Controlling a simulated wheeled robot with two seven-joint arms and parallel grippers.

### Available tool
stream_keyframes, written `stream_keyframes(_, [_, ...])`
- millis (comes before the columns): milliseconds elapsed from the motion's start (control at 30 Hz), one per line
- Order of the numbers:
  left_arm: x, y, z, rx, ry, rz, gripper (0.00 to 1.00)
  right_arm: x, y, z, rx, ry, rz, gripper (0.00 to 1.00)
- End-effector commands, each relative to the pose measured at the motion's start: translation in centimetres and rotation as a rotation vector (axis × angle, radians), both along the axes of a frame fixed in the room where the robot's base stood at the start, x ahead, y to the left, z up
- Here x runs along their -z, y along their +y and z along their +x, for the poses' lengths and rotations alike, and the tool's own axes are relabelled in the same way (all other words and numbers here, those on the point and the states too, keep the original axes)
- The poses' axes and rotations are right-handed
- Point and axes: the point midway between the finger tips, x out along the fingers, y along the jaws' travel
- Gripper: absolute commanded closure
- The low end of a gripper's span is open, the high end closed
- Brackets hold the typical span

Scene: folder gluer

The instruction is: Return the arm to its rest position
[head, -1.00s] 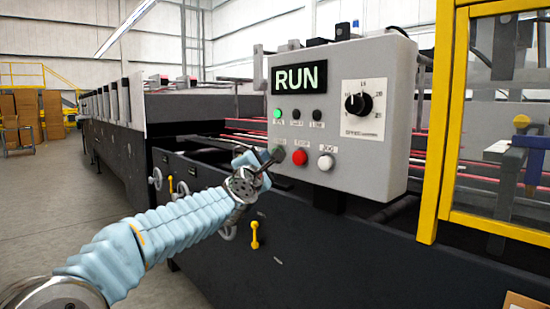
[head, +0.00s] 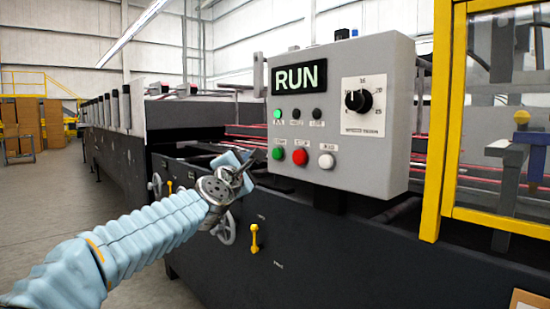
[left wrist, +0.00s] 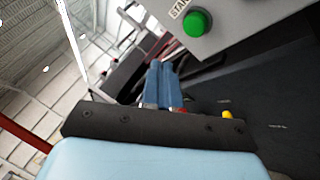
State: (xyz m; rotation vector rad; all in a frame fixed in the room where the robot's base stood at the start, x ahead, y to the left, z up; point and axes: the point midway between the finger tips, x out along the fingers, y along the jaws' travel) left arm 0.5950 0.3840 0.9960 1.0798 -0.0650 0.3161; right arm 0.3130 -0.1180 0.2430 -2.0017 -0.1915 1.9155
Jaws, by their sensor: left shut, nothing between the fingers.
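My left arm comes in from the left in the head view, in a pale blue sleeve. Its gripper (head: 246,168) is shut and empty, to the left of and below the control panel (head: 388,150) and apart from it. In the left wrist view the two blue fingers (left wrist: 164,88) are together with nothing between them. The green start button (head: 278,153) is uncovered on the panel, and it also shows in the left wrist view (left wrist: 198,22). My right gripper is not in view.
The panel carries a lit RUN display (head: 299,77), a red button (head: 300,156), a white button (head: 327,161) and a dial (head: 358,101). A yellow-framed guard (head: 437,130) stands at right. The dark machine body (head: 330,245) runs behind my arm. Open floor (head: 50,200) lies at left.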

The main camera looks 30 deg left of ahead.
Motion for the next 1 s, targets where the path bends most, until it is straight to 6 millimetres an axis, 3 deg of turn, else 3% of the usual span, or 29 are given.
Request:
stream_keyframes(567, [0.0,0.0,0.0,0.000,0.000,0.000,1.00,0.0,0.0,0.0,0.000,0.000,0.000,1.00])
stream_keyframes(667, [0.8,-0.2,0.5,0.002,0.018,0.010,1.00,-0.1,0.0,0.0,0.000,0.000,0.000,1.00])
stream_keyframes(767, [4.1,-0.9,2.2,0.013,0.090,0.056,1.00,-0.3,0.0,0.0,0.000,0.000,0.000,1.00])
stream_keyframes(833, [8.3,-1.8,4.0,0.030,0.177,0.117,1.00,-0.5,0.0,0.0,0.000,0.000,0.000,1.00])
stream_keyframes(967, [18.7,-4.5,6.9,0.095,0.380,0.279,1.00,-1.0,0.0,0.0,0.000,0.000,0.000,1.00])
stream_keyframes(1000, [22.1,-5.5,7.4,0.123,0.442,0.334,1.00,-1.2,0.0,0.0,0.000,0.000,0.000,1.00])
